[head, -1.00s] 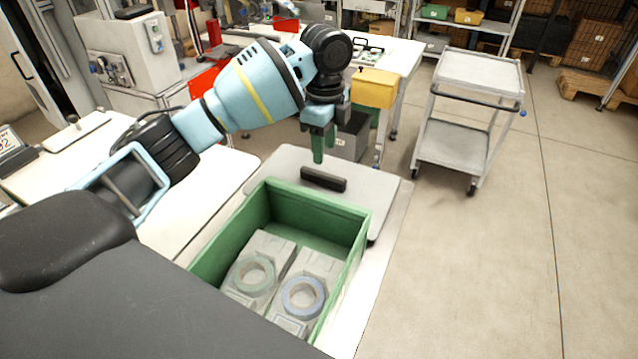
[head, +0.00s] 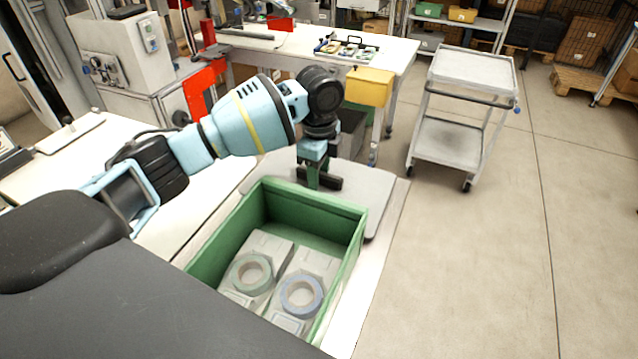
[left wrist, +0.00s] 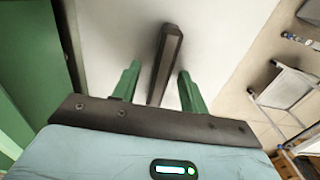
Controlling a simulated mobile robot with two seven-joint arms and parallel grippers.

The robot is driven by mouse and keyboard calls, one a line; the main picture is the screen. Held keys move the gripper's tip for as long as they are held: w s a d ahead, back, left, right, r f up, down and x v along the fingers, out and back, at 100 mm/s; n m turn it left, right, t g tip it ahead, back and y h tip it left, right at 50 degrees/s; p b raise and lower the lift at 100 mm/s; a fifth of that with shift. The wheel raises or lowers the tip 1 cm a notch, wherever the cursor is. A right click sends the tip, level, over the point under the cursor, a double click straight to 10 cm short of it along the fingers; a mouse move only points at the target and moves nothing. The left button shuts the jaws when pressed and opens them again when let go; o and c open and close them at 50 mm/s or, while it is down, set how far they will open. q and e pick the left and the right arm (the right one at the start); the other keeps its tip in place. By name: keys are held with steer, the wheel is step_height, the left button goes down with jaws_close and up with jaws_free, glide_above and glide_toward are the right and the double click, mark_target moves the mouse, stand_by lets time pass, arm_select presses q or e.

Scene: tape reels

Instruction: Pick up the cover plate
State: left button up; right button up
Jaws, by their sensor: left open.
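The cover plate (head: 370,198) is a light grey flat board with rounded corners, lying behind the green crate. A dark bar-shaped handle (head: 333,184) stands on it. My left gripper (head: 313,183) points down at this handle, with its green fingers partly in front of it. In the left wrist view, the open left gripper (left wrist: 159,70) has one finger on each side of the handle (left wrist: 166,55), with gaps between. The pale plate (left wrist: 215,30) fills the background there. I cannot tell how far down the fingers reach. My right gripper is not in view.
The green crate (head: 340,212) in front holds grey blocks with a green tape reel (head: 250,273) and a blue one (head: 301,296). A white table (head: 215,185) is on the left. A grey trolley (head: 470,75) stands at right, with open floor around it.

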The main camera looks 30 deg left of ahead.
arm_select(q)
steer(key=shift+c, duration=0.4)
jaws_close()
steer(key=shift+r, duration=0.1)
